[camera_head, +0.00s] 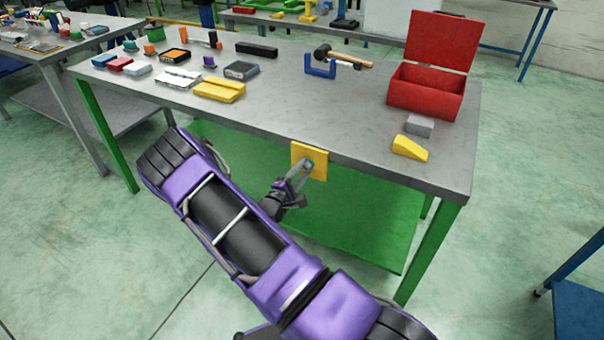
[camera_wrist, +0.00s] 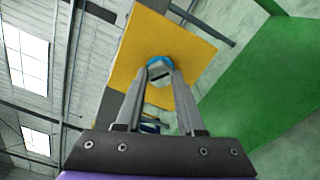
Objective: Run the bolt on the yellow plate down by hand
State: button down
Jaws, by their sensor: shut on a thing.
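The yellow plate (camera_head: 316,159) is a square panel standing upright at the front edge of the grey workbench. In the wrist view the yellow plate (camera_wrist: 200,50) fills the upper middle. The bolt (camera_wrist: 160,73) has a blue rim and a grey face with a dark slot, and sits near the plate's middle. My gripper (camera_wrist: 161,72) is shut on the bolt, one finger on each side of its head. In the head view my gripper (camera_head: 306,166) reaches the plate from the front left. The bolt's shank and how far it stands off the plate are hidden.
An open red box (camera_head: 425,92), a yellow wedge (camera_head: 410,148) and a grey block (camera_head: 420,126) are on the workbench (camera_head: 300,110) at right. A hammer (camera_head: 343,57) and a blue clamp (camera_head: 320,66) lie at the back. A green shelf (camera_head: 360,220) is below.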

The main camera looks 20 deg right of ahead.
jog(key=shift+s+a+f+m+b, duration=0.1)
jog(key=shift+m+b, duration=0.3)
jog(key=shift+m, duration=0.6)
jog(key=shift+f+m+b, duration=0.1)
jog(key=shift+m+b, duration=0.3)
jog(key=shift+m, duration=0.6)
jog(key=c, duration=0.8)
grip_release()
jog(key=shift+o, duration=1.4)
jog(key=shift+r, duration=0.15)
jog(key=v, duration=1.7)
jog(key=shift+s, duration=0.2)
jog(key=shift+a, duration=0.1)
